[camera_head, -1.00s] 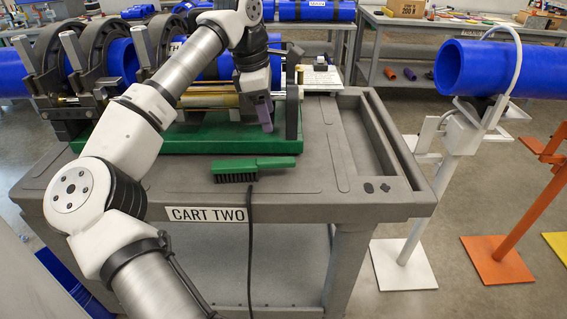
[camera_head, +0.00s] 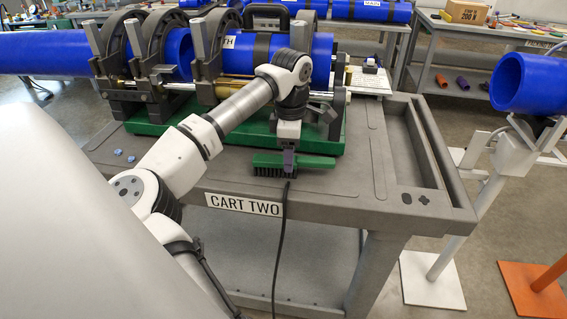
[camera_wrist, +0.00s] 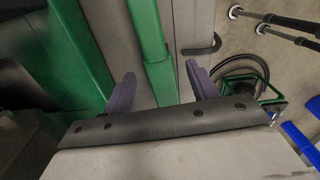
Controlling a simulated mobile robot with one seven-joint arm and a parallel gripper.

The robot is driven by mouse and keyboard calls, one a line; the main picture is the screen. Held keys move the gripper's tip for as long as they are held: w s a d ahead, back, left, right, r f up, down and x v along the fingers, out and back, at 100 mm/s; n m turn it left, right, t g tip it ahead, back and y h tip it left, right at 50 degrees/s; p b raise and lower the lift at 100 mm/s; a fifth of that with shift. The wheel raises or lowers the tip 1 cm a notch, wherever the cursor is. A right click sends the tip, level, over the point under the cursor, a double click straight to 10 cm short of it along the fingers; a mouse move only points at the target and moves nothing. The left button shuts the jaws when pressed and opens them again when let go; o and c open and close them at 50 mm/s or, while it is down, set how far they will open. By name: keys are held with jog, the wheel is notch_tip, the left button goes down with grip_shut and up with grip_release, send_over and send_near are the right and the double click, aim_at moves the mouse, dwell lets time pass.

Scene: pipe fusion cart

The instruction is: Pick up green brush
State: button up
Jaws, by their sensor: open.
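The green brush (camera_head: 315,162) lies on the grey cart top, its dark bristles at the left end and its handle to the right. My gripper (camera_head: 289,165) points down at the brush, with its purple fingers overlapping it in the head view. In the wrist view, my gripper (camera_wrist: 160,76) is open, one purple finger on each side of the green brush (camera_wrist: 152,38). The brush runs between the fingers, with gaps visible on both sides. The part of the brush nearest the palm is hidden.
The green base (camera_head: 225,138) of the pipe fusion machine lies just behind the brush; it also shows in the wrist view (camera_wrist: 82,50). Blue pipe (camera_head: 185,55) sits in its clamps. A black cable (camera_head: 279,250) hangs over the cart's front edge. The cart top (camera_head: 375,165) is clear to the right.

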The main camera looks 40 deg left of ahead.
jog(key=shift+d+f, duration=0.15)
jog(key=shift+f, duration=1.4)
jog(key=shift+c, duration=0.5)
jog(key=c, duration=1)
jog(key=shift+r, duration=0.2)
notch_tip(320, 180, up, 20)
jog(key=shift+f+b, duration=0.15)
jog(key=shift+b, duration=0.3)
jog(key=o, duration=0.4)
jog(key=shift+c, duration=1.4)
